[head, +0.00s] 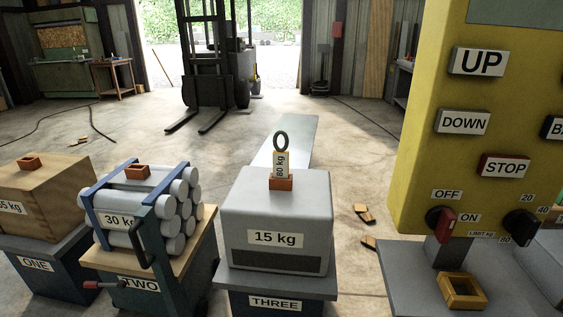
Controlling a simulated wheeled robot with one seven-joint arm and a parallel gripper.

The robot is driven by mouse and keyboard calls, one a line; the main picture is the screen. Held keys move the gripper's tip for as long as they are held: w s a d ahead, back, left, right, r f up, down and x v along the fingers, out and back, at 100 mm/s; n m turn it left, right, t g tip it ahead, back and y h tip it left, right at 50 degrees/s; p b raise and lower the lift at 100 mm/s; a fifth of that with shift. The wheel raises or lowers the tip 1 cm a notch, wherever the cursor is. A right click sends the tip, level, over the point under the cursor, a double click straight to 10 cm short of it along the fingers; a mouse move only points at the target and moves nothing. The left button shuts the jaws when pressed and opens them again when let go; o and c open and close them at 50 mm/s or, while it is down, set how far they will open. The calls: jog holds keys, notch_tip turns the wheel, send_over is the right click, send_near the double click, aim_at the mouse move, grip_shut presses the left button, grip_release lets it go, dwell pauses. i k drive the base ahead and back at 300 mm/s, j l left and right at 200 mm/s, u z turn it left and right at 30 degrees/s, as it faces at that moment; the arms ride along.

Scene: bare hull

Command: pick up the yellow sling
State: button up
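A small upright piece with a yellowish body marked "80 kg" (281,164) and a dark ring on top stands in an orange-brown holder (282,183) on the grey box marked "15 kg" (275,213). It is the only thing here that looks like the yellow sling. Its lower end is hidden in the holder.
Stand THREE (276,302) bears the grey box. To its left are a pipe bundle (150,205) on stand TWO and a wooden crate (45,195) on stand ONE. A large yellow control panel (425,130) blocks the right. A forklift (210,60) stands behind; the middle floor is mostly clear.

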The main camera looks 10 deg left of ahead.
aim_at(280, 157)
jog(key=i+j+u, duration=0.15)
jog(key=i+j, duration=0.2)
jog(key=i+j+u, duration=0.1)
jog(key=i+j, duration=0.25)
jog(key=i, duration=0.25)
jog(key=i+j+u, duration=0.15)
jog(key=i, duration=0.35)
jog(key=i+j+u, duration=0.15)
jog(key=i+j, duration=0.15)
jog(key=i, duration=0.2)
